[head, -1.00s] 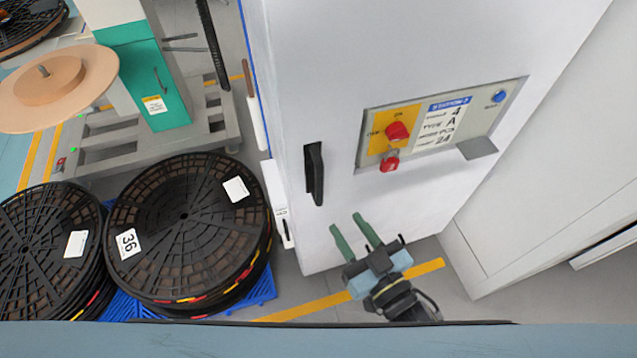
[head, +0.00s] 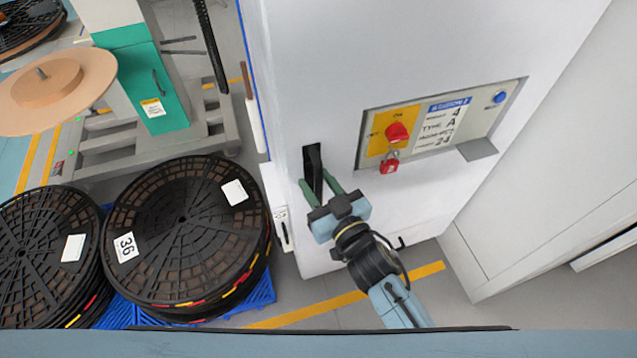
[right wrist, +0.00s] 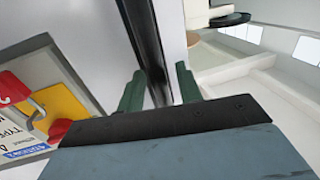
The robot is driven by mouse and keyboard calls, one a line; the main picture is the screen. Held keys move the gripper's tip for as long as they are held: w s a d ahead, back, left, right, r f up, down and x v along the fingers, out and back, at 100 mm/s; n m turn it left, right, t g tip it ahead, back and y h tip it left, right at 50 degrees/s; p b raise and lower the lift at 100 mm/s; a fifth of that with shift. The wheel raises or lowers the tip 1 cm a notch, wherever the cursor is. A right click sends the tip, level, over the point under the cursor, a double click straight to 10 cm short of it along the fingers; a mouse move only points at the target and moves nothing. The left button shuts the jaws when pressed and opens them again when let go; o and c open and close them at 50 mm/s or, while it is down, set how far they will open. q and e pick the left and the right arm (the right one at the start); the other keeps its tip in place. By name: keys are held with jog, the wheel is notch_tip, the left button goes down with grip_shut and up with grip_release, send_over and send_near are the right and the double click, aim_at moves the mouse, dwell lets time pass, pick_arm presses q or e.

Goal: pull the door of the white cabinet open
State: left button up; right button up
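The white cabinet (head: 330,70) stands upright in the middle of the head view, and its door looks shut. Its black upright handle (head: 312,157) is on the left part of the front. My right gripper (head: 317,184) is at the lower part of the handle, with one green finger on each side. In the right wrist view the black handle (right wrist: 143,32) runs between the two fingers of my right gripper (right wrist: 158,85). The fingers are still spread, and I cannot tell whether either touches the handle. My left gripper is not in view.
A control panel (head: 440,122) with a red switch (head: 397,132) and a red padlock (head: 389,167) is on the cabinet's front. Stacked black reels (head: 185,225) stand on a blue pallet (head: 262,292) at the left. A white wall or unit (head: 560,190) is at the right.

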grip_shut()
jog(key=shift+s, duration=0.1)
